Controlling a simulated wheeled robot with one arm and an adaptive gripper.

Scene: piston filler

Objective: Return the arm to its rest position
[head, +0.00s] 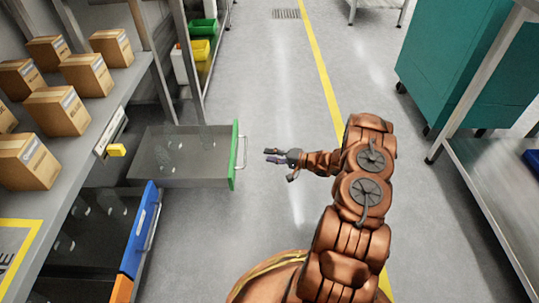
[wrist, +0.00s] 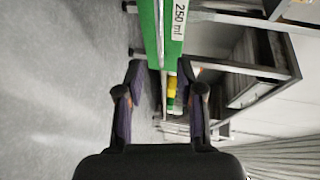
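My arm reaches left over the aisle in the head view. My gripper (head: 276,157) is at its end, a little right of an open drawer with a green front (head: 235,150). A visible gap lies between the fingertips and the drawer's metal handle (head: 241,166). In the wrist view my gripper (wrist: 160,75) has its two fingers spread apart with nothing held. The green front (wrist: 148,25) with a "250 ml" label (wrist: 180,18) shows ahead, beyond and between the fingertips. The drawer is pulled out from under the bench, and its see-through tray (head: 170,170) looks empty.
A blue-fronted drawer (head: 138,235) and an orange front (head: 122,290) stand nearer on the left. Cardboard boxes (head: 58,110) sit on the bench above. A teal cabinet (head: 450,60) and metal table (head: 490,190) stand right. The aisle floor (head: 275,80) is clear.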

